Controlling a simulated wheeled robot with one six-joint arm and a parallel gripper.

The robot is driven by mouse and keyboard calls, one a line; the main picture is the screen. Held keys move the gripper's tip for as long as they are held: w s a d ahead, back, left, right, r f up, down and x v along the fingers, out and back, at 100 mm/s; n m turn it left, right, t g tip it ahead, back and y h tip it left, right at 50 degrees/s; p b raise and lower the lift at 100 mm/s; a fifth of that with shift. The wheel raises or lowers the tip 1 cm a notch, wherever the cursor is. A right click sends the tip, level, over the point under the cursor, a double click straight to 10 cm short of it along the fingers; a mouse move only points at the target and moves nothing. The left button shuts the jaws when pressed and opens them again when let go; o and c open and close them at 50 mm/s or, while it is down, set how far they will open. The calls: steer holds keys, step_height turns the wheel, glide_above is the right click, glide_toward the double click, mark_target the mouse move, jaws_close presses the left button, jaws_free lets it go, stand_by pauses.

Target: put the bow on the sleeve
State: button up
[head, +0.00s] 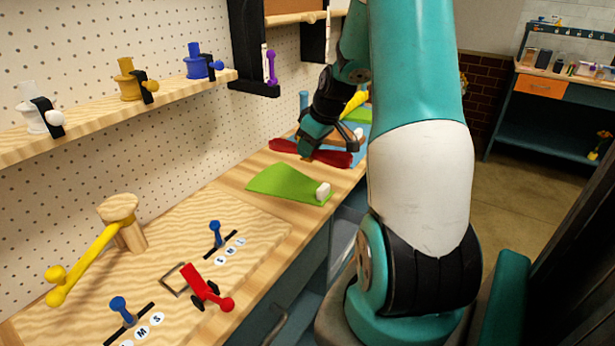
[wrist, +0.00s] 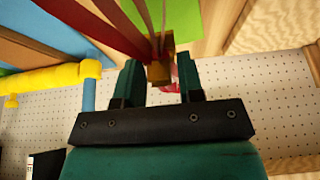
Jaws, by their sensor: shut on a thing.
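My gripper (head: 328,140) is low over the back part of the bench. In the wrist view its two fingers (wrist: 162,82) are closed on a small brown-gold block (wrist: 160,65). Dark red strips (wrist: 90,28) run from this block; I take this to be the bow. In the head view dark red lobes (head: 330,157) of it show under the fingers. I cannot tell which sheet is the sleeve. The arm hides part of the area behind.
A wooden board with a yellow lever (head: 85,265), blue pegs (head: 216,232) and a red lever (head: 203,285) covers the near bench. A blue post (wrist: 89,92) and yellow bar (wrist: 40,79) stand near the gripper.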

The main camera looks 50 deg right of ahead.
step_height(320, 180, down, 10)
steer(key=shift+f+p, duration=0.1)
steer(key=shift+p, duration=0.35)
steer(key=shift+f, duration=0.2)
steer(key=o, duration=0.9)
steer(key=shift+r, duration=0.1)
